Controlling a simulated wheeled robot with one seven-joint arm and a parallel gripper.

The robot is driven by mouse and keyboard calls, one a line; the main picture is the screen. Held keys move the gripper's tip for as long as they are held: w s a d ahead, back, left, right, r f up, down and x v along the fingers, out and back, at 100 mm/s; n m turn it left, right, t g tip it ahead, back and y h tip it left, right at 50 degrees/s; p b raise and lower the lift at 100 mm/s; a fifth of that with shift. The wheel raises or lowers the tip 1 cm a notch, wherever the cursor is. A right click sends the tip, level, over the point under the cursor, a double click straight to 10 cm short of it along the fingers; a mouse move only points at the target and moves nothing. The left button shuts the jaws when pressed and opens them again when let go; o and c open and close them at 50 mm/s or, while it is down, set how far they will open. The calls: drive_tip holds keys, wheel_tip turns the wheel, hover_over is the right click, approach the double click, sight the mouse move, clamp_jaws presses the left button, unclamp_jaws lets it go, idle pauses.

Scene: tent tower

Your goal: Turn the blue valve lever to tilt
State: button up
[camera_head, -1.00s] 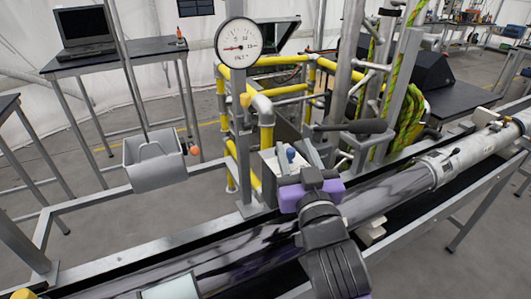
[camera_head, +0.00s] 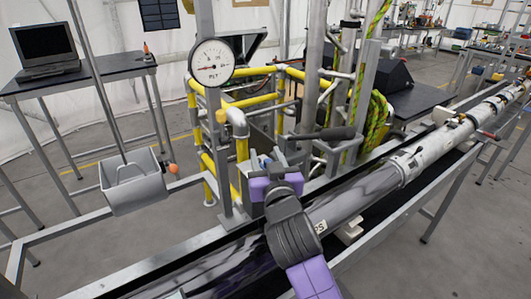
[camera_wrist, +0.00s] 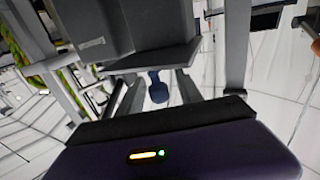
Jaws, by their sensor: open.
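The blue valve lever shows in the wrist view as a blue shape with a rounded end (camera_wrist: 158,90), between my two fingers in the picture. I cannot tell whether it is within their reach in depth. In the head view only a small blue part of the lever (camera_head: 265,160) shows beside a pale box; the rest is hidden by my gripper. My gripper (camera_head: 277,157) is open, at the end of my purple and dark grey wrist, close to the lever. It seems to hold nothing.
A pressure gauge (camera_head: 212,62) stands on a post behind, with yellow pipes (camera_head: 240,103) around it. A dark horizontal handle (camera_head: 325,134) sticks out close to the right. A long pipe (camera_head: 375,185) runs diagonally under my arm. A grey bin (camera_head: 134,185) hangs at the left.

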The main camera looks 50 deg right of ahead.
drive_tip(key=shift+w+d, duration=0.2)
drive_tip(key=shift+w, duration=0.05)
clamp_jaws()
